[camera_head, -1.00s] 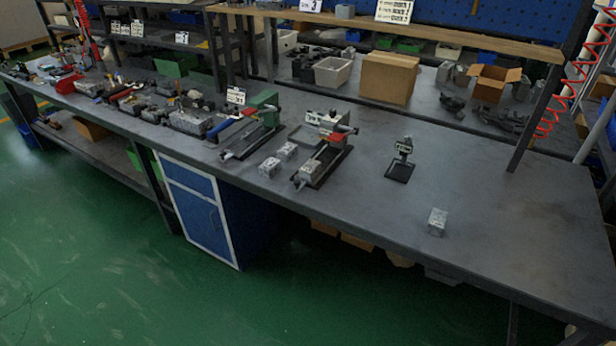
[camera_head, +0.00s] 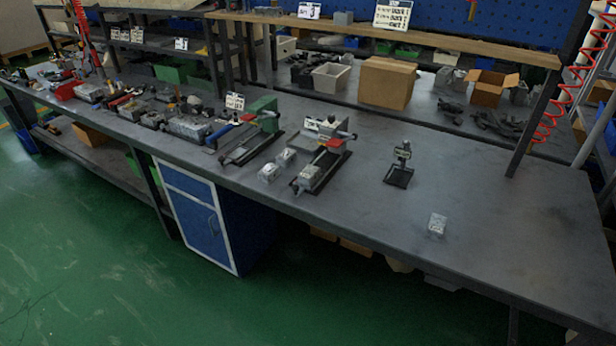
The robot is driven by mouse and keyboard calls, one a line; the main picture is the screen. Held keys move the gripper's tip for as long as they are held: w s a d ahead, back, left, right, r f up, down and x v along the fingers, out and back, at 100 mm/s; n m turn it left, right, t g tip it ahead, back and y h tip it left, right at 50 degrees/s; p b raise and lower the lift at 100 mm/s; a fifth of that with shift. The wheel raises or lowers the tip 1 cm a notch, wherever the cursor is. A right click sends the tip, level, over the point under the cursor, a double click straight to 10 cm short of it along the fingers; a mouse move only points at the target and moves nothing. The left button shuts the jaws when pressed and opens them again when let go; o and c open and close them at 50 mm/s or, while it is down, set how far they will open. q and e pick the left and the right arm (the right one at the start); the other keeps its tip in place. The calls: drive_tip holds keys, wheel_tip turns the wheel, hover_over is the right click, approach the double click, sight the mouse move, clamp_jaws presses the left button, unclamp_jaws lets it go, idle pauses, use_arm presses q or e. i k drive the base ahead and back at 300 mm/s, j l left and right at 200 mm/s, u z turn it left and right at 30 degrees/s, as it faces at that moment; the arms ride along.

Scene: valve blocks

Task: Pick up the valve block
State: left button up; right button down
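A small silver-grey valve block (camera_head: 437,224) stands alone near the front edge of the dark workbench (camera_head: 500,230), right of the middle. Two similar grey blocks, a nearer one (camera_head: 268,173) and a farther one (camera_head: 285,157), sit on the bench between two fixtures. Another grey block (camera_head: 308,176) sits at the front end of the fixture with the red part. The frames do not show which block the task means. Neither of my grippers shows in the head view.
A fixture with a red part (camera_head: 333,143), a green fixture (camera_head: 262,118) and a small black stand (camera_head: 400,168) are on the bench. Parts and tools crowd its left side. A cardboard box (camera_head: 387,82) stands behind. The bench's right end is clear, with a post (camera_head: 530,125) at the back.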

sight(309, 175)
drive_tip(key=i+j, duration=0.2)
drive_tip(key=j, duration=0.2)
drive_tip(key=i+j+z, duration=0.15)
drive_tip(key=i+j, duration=0.25)
drive_tip(key=j, duration=0.4)
drive_tip(key=i+l+z, duration=0.05)
